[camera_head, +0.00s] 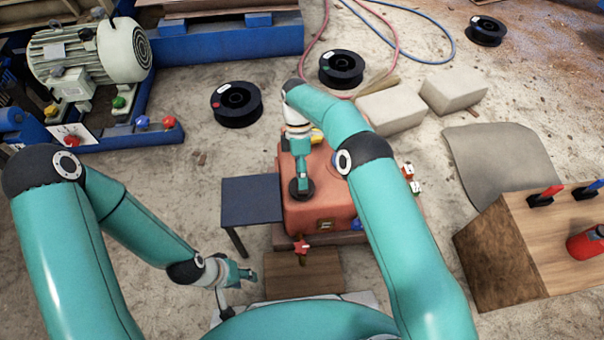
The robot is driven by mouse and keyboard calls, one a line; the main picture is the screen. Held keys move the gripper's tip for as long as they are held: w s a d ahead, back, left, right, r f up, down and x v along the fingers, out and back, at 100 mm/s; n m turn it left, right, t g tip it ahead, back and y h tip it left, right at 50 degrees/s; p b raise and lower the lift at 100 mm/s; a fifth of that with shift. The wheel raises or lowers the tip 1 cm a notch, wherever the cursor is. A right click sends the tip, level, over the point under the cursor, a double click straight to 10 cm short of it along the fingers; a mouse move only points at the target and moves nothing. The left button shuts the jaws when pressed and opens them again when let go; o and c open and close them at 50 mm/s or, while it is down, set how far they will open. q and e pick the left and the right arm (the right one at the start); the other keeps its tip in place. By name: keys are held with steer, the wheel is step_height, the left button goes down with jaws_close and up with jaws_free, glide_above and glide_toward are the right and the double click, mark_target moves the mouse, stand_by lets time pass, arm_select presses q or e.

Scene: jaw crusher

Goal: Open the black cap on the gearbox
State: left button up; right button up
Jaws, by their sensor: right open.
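The gearbox (328,207) is an orange-red housing standing on a base in the middle of the head view. The black cap (308,193) is a round dark disc on its top, near the left side. My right gripper (303,187) points down at the cap from above and covers part of it. It is open, and I cannot tell whether its fingers touch the cap. My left gripper (246,274) is low in the view, left of the gearbox's front and apart from it. Its fingers are too small to tell open from shut.
A small dark blue table (252,199) stands left of the gearbox. A wooden block (292,275) lies in front. A wooden crate (530,240) with a red canister (588,243) is on the right. Black spools (237,104) and pale blocks (392,110) lie behind. A motor (90,52) is back left.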

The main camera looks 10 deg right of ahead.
steer(key=shift+r, duration=0.1)
step_height(320, 180, up, 10)
stand_by(0.4)
steer(key=shift+f, duration=0.2)
